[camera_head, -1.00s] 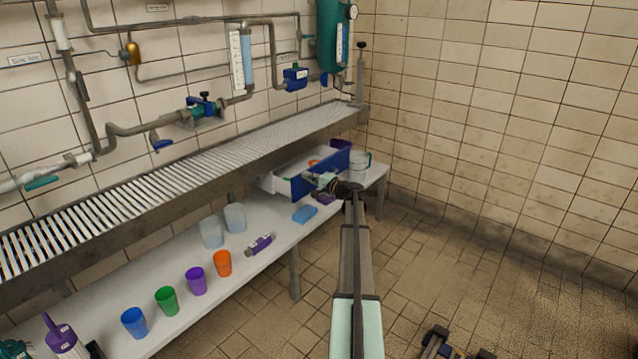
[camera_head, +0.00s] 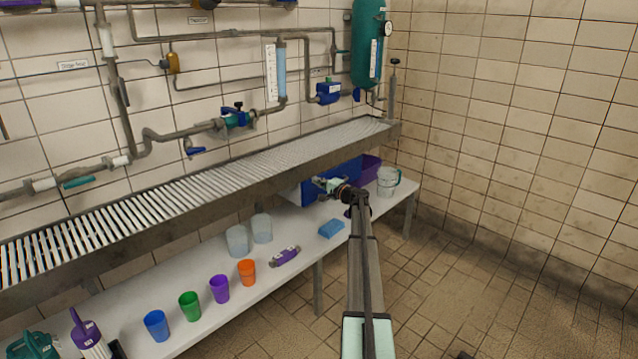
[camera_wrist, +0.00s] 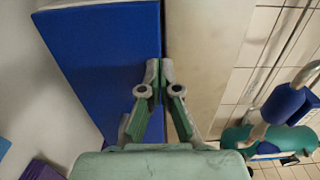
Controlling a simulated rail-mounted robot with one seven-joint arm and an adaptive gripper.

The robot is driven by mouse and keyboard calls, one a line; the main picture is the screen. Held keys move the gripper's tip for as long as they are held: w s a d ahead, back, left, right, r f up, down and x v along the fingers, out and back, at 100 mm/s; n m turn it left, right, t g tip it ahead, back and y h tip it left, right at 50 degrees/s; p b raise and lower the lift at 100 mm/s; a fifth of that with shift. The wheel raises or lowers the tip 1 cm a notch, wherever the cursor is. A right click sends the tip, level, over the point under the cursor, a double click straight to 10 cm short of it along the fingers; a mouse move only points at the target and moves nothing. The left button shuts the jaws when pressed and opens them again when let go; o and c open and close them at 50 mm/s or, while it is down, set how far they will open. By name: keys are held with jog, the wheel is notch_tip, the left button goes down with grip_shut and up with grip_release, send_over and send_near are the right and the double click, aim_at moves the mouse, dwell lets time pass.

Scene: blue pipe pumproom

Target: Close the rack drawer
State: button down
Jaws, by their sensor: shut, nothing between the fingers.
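The rack drawer shows as a blue front panel (camera_head: 345,172) under the slatted shelf, above the white lower bench. Its inside is not visible in the head view. My gripper (camera_head: 319,184) is in front of the blue panel, with its fingers pointing at it. In the wrist view, the blue drawer front (camera_wrist: 100,55) fills the upper left. My gripper (camera_wrist: 160,68) is shut and empty, its fingertips at the panel's edge. I cannot tell whether they touch it. How far the drawer stands out is partly hidden by the shelf and my arm.
The slatted shelf (camera_head: 200,186) runs above the drawer. A purple bin (camera_head: 371,168) and a clear jug (camera_head: 388,182) stand right of the drawer. The floor at right is free.

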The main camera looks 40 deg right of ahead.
jog(key=shift+w+r, duration=0.15)
jog(key=shift+w, duration=0.15)
